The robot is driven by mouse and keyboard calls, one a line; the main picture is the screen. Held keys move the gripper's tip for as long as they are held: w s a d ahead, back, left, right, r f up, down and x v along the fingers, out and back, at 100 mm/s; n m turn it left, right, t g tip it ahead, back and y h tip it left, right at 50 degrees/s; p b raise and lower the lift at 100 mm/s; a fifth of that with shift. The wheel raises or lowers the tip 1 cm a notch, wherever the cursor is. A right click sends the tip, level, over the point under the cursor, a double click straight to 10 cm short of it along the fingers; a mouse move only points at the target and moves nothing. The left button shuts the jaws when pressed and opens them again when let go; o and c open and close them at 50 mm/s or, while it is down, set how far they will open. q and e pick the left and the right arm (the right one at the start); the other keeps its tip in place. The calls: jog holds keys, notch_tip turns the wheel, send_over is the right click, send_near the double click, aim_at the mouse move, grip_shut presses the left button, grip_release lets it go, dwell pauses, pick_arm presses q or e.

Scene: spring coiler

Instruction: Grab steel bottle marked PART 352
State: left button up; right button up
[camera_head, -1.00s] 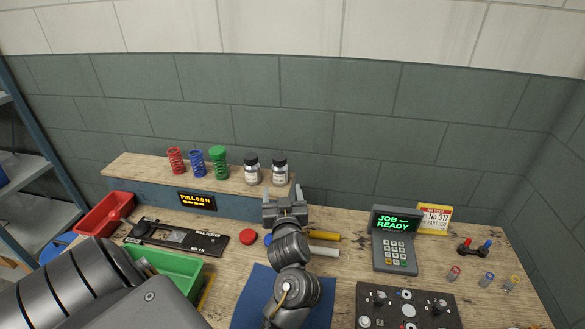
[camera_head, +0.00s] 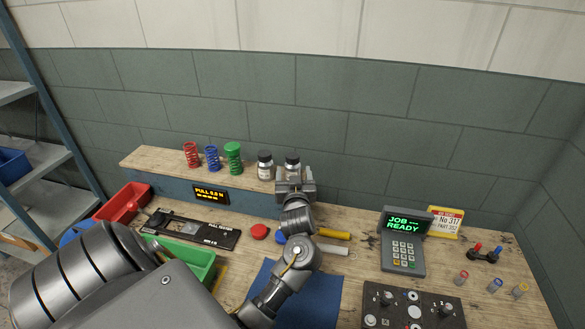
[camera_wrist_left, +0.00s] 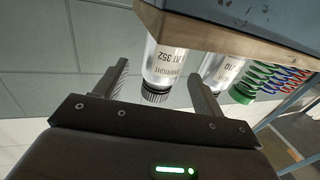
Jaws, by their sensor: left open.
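Two clear bottles with black caps and white labels stand on the raised wooden shelf. The right one (camera_head: 292,161) is partly hidden behind my left gripper (camera_head: 296,182). In the left wrist view, which is upside down, the bottle (camera_wrist_left: 163,66) between my open fingers (camera_wrist_left: 157,74) has a label reading 352. Its sides look clear of both fingers. The other bottle (camera_head: 265,165) is just left of it in the head view. In the wrist view, its label (camera_wrist_left: 222,72) ends in 70. My right gripper does not show.
Red, blue and green springs (camera_head: 233,156) stand left of the bottles on the shelf (camera_head: 150,160). Below are a pull tester (camera_head: 190,228), a red bin (camera_head: 124,203) and a green bin (camera_head: 190,258). A JOB READY terminal (camera_head: 404,240) and card (camera_head: 445,223) stand right.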

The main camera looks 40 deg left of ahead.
aim_at(293, 171)
pick_arm(q)
jog(key=x, duration=0.3)
jog(key=shift+w+a+p, duration=0.1)
jog(key=shift+a+p, duration=0.2)
jog(key=shift+d, duration=0.1)
jog(key=c, duration=1.2)
